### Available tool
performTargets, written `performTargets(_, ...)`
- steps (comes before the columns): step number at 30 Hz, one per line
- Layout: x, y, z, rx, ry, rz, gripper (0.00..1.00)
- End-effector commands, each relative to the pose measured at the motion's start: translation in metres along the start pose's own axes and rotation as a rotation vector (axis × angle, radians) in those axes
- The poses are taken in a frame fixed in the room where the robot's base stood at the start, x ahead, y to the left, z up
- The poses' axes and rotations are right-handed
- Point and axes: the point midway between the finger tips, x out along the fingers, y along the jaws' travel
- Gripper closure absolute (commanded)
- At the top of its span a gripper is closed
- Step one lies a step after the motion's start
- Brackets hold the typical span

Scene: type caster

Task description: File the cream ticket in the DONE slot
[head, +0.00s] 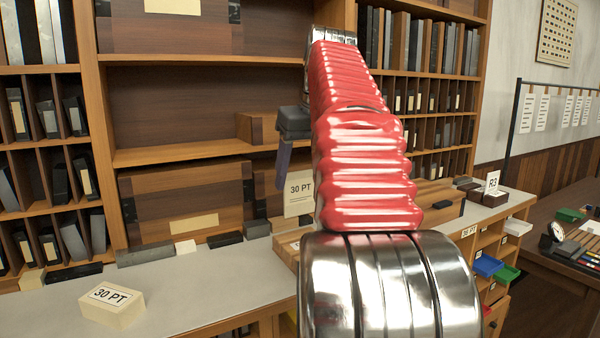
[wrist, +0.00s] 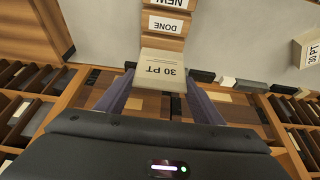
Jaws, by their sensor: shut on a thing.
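In the head view the ticket (head: 299,194) hangs upright below my gripper (head: 283,172), in front of the shelves. The wooden slot holder (wrist: 151,43) lies just beyond the ticket in the wrist view. Its DONE label (wrist: 167,25) is closest to the ticket, with the NEW label (wrist: 172,3) behind it at the picture edge. I cannot tell whether the ticket touches the holder. My arm hides most of the holder (head: 287,249) in the head view.
A cream block (head: 112,304) marked 30 PT rests on the grey counter (head: 200,290) at left. Dark and pale type blocks (head: 225,240) line the counter's back edge below the shelves. An R3 card (head: 492,182) stands at right. The counter's left middle is clear.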

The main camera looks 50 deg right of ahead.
Motion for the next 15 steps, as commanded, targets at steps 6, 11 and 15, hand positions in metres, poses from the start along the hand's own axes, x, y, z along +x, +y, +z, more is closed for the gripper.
performTargets(6,0.012,0.0,0.005,0.001,-0.002,-0.001,0.59)
performTargets(11,0.022,0.0,0.01,0.001,-0.001,0.0,0.59)
performTargets(15,0.032,0.0,0.013,0.0,-0.002,-0.001,0.59)
